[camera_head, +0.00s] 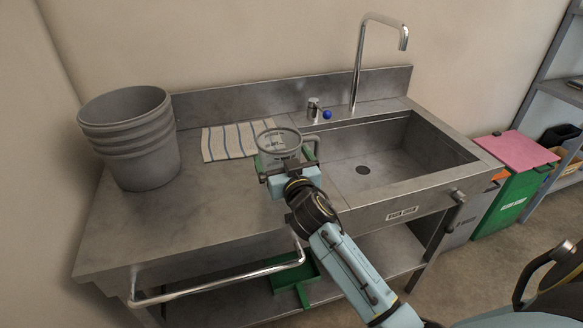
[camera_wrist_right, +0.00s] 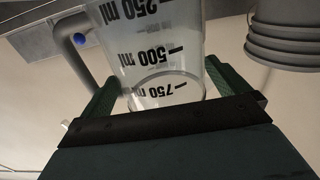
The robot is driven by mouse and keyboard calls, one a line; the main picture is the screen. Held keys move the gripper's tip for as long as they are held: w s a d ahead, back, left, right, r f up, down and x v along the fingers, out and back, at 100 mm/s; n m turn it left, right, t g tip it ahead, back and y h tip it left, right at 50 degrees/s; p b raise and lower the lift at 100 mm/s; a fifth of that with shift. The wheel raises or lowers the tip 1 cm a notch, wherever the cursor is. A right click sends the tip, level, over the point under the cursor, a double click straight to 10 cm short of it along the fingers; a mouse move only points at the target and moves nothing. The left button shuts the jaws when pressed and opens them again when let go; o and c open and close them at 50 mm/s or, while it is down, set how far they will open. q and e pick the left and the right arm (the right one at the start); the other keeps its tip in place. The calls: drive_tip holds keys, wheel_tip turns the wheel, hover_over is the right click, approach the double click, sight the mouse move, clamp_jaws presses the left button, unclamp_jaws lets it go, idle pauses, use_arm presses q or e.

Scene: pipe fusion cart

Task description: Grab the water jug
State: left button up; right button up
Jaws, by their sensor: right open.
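The water jug (camera_head: 279,140) is a clear, round measuring jug with a grey rim. It stands on the steel counter left of the sink basin. In the right wrist view the jug (camera_wrist_right: 152,45) shows black marks for 250, 500 and 750 ml, upside down. Its grey handle (camera_wrist_right: 72,48) is on the left there. My right gripper (camera_head: 284,156) is open at the jug's near side, with its green fingers on either side of the jug; I cannot tell whether they touch it. My left gripper is not in view.
The sink basin (camera_head: 385,155) and tall faucet (camera_head: 360,60) are to the right. The counter's left front is clear. A rail (camera_head: 220,285) runs along the front.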

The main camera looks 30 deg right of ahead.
drive_tip(key=shift+x, duration=0.75)
drive_tip(key=c, duration=0.9)
